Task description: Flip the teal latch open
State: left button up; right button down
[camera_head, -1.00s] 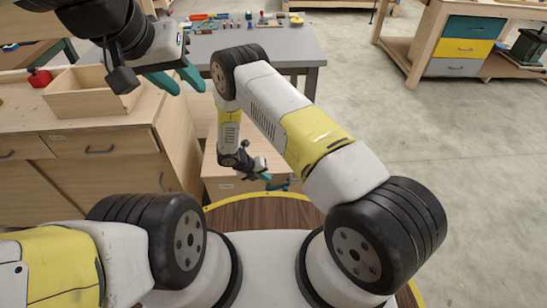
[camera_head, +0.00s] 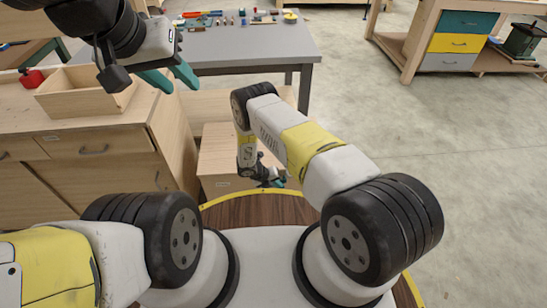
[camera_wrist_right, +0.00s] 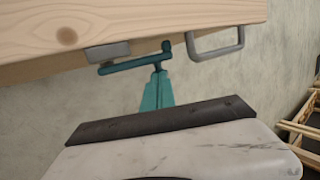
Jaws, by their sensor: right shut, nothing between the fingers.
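The teal latch (camera_wrist_right: 135,64) is a crank-shaped bar under the edge of a pale wooden box (camera_wrist_right: 70,35) in the right wrist view. Its left end lies by a grey block (camera_wrist_right: 107,52). My right gripper (camera_wrist_right: 158,78) is shut and empty, with its teal fingertips just below the bar's right part. I cannot tell whether they touch it. In the head view my right gripper (camera_head: 274,182) is small beside the low wooden box (camera_head: 222,175), and the latch cannot be made out there. My left gripper (camera_head: 172,82) is open and empty above the cabinet's right edge.
A wooden cabinet (camera_head: 95,150) with an open tray (camera_head: 85,100) stands left. A grey table (camera_head: 255,50) with small tools is behind.

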jog(key=shift+d, duration=0.1)
jog(key=shift+d+f+y, duration=0.6)
jog(key=shift+f, duration=0.05)
